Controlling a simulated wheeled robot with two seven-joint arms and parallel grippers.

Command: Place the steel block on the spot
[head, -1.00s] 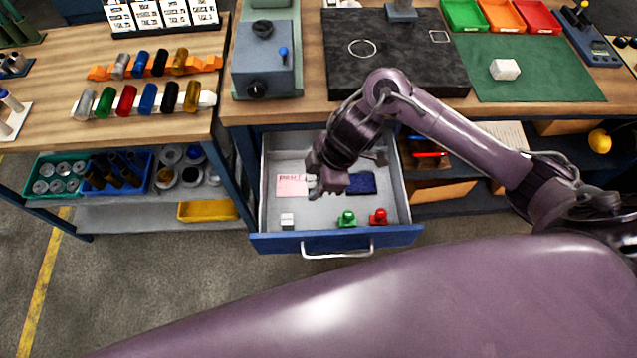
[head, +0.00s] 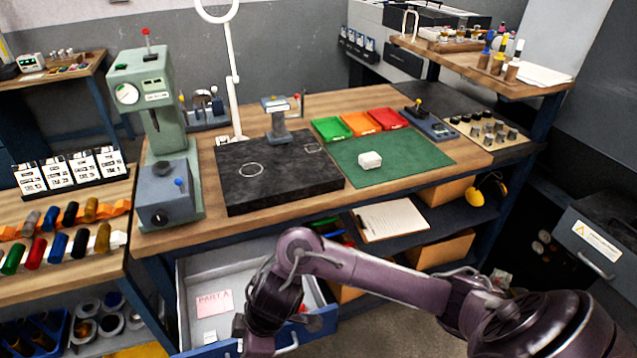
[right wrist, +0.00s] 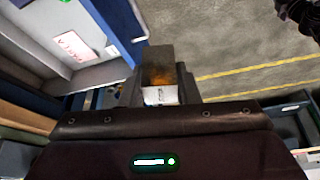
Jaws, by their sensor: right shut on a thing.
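My right gripper (right wrist: 158,82) is shut on a steel block (right wrist: 159,62), a grey block with a brownish sheen and a pale lower end in the right wrist view. In the head view my right arm reaches down over the front of the open drawer (head: 222,262), and its gripper is at the bottom edge, where the block cannot be clearly made out. My left gripper is not in view.
A white block (head: 370,160) lies on the green mat (head: 425,150). A green press (head: 150,100) stands left of the plate, and a small stand (head: 277,125) is at its back edge. Coloured trays (head: 360,122) lie behind the mat. The drawer holds a pink note (head: 213,303).

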